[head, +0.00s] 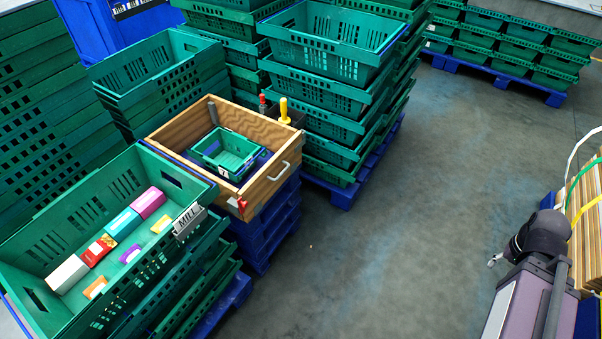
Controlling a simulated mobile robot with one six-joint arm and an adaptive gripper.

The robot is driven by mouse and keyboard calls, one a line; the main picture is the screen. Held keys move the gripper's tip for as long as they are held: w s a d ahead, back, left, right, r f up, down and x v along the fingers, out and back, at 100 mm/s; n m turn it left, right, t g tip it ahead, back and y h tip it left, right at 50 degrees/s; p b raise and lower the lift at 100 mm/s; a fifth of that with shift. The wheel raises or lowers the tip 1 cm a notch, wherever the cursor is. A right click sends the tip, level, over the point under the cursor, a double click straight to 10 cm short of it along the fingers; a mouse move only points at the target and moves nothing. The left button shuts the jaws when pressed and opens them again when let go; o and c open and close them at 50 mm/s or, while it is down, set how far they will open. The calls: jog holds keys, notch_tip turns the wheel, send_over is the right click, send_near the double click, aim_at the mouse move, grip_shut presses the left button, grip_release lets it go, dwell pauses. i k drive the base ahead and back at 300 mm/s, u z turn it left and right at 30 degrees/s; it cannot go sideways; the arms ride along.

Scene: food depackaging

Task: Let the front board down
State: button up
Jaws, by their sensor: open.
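A wooden-walled box (178,122) stands on a stack of blue crates or pallets. The front board (262,189) is the wall facing lower right. It looks upright, with a pale metal handle (278,172) on its outer face. A small red part (241,204) sits at its lower-left end; I cannot tell whether it is a latch. A small green crate (226,150) lies inside the box, with blue showing beneath it. I cannot make out my gripper in the head view.
A green crate (30,227) with several small packages and a "MILL" label stands close at lower left. Tall green crate stacks (325,75) rise behind and right. Red- and yellow-handled tools (284,110) stand at the box's back corner.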

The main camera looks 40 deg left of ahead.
aim_at(258, 190)
jog(key=z, duration=0.35)
jog(key=k, duration=1.05)
jog(key=u, duration=1.3)
jog(key=i, duration=0.9)
jog(key=z, duration=0.15)
